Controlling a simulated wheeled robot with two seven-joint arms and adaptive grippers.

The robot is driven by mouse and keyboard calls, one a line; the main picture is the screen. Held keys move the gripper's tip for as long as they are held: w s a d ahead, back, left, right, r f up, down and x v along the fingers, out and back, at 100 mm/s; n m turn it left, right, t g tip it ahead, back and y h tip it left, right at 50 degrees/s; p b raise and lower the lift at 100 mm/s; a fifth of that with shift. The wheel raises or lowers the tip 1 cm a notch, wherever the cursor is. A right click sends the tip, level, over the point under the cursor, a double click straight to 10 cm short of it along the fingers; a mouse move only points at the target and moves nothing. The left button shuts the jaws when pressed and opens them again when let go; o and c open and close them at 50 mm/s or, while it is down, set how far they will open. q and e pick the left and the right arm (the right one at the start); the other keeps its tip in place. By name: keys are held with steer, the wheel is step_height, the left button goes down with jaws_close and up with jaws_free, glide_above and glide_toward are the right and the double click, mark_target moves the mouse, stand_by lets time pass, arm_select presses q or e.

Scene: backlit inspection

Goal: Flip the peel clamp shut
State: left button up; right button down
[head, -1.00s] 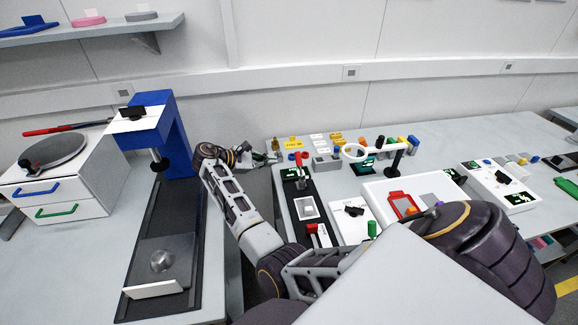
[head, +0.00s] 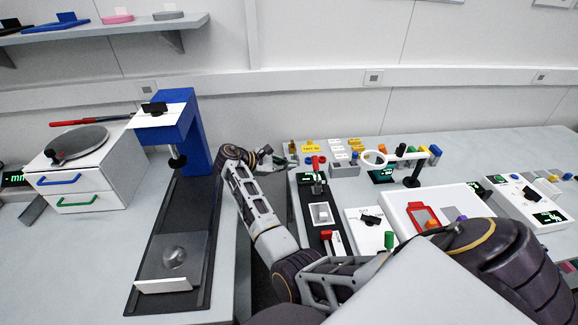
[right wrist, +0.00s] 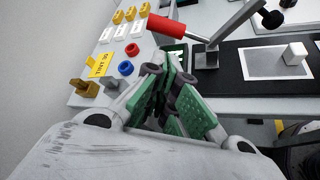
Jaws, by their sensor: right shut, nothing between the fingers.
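The peel clamp fixture has a black base (head: 317,196) with a pale plate on the bench, right of my right arm in the head view. A red-handled clamp (head: 318,161) stands at its far end. In the right wrist view its red handle (right wrist: 175,29) lies beside my fingers, and its grey arm with a black tip is raised above the black base (right wrist: 232,75). My right gripper (head: 283,160) is shut and empty by the bench's left edge; its green-padded fingers (right wrist: 166,72) appear just short of the handle, apparently not touching. My left gripper is out of view.
Blue and red rings (right wrist: 126,68), a yellow label and brass and grey blocks lie near the fingers. A second red handle (head: 327,236) is at the fixture's near end. A magnifier (head: 374,158) stands behind. A gap separates the left bench.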

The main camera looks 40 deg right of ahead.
steer(key=x, duration=0.8)
steer(key=shift+s+d+f+p, duration=0.15)
steer(key=shift+d+p, duration=0.1)
steer(key=shift+p, duration=0.1)
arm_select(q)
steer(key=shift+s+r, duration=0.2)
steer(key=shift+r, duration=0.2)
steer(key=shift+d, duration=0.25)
arm_select(e)
steer(key=shift+d, duration=0.1)
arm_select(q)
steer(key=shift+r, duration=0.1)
